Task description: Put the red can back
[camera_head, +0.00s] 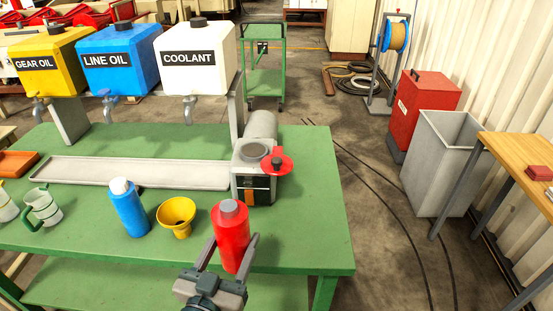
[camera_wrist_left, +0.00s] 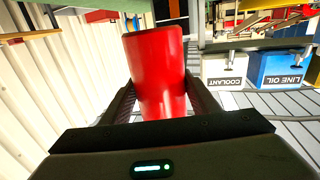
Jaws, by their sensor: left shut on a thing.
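The red can (camera_head: 231,240) with a grey cap is near the front edge of the green table (camera_head: 310,200), upright or slightly tilted. My left gripper (camera_head: 229,256) is shut around its lower part, one finger on each side. The can also fills the middle of the left wrist view (camera_wrist_left: 158,75), between the fingers (camera_wrist_left: 158,100). I cannot tell whether its base touches the table. My right gripper is not in view.
A yellow funnel (camera_head: 177,216) and blue bottle (camera_head: 128,208) stand left of the can. A grey device with a red knob (camera_head: 277,163) stands behind it. A long metal tray (camera_head: 130,173) lies under the GEAR OIL, LINE OIL and COOLANT tanks (camera_head: 195,60). The table's right end is clear.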

